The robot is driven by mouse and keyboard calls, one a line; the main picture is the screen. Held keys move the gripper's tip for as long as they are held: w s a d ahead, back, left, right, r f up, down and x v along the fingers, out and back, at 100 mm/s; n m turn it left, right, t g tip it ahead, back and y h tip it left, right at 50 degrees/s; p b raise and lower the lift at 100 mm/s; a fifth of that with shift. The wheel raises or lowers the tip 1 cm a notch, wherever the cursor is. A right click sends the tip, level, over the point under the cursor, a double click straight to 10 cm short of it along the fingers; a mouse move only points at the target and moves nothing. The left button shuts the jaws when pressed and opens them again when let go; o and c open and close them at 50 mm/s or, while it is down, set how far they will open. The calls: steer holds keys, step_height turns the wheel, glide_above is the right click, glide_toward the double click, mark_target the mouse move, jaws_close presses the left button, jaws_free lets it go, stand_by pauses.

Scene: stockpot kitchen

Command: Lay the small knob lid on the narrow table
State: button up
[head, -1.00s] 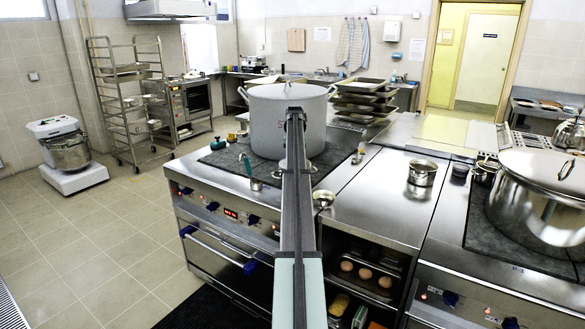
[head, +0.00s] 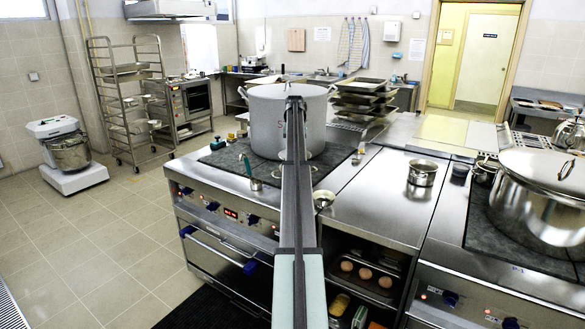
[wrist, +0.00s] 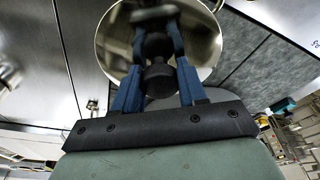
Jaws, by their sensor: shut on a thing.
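My gripper (wrist: 156,52) is shut on the black knob (wrist: 157,77) of a small shiny round lid, between its two blue fingers. The lid (wrist: 112,40) fills the top middle of the wrist view and reflects the fingers. In the head view my arm covers the gripper and most of the lid; only slivers show beside the arm, in front of the big stockpot. A narrow steel-topped table (head: 375,222) stands between the two ranges, right of my arm, with open shelves below. I cannot tell the lid's exact height.
A tall stockpot (head: 262,122) stands on the left range behind my arm. A large lidded pot (head: 535,205) is at right. The table's front top is clear.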

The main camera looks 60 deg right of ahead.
stand_by(0.3)
steer(key=s+d+m, duration=0.1)
steer(key=s+d, duration=0.3)
steer(key=s, duration=0.5)
steer(key=s+a+f+m+g, duration=0.1)
steer(key=s+a, duration=0.1)
steer(key=s, duration=0.8)
steer(key=s+a+f+m, duration=0.1)
steer(key=s+f, duration=0.1)
steer(key=s, duration=0.8)
steer(key=s+a+f+m+g, duration=0.1)
steer(key=s+a+f+m, duration=0.1)
steer(key=s+a+m, duration=0.45)
steer(key=shift+m, duration=0.35)
steer(key=shift+w+f, duration=0.2)
steer(key=shift+f, duration=1.4)
steer(key=shift+w+f, duration=0.15)
steer(key=shift+f, duration=1.4)
steer(key=shift+w+f, duration=0.2)
steer(key=shift+f, duration=1.4)
steer(key=shift+f, duration=0.1)
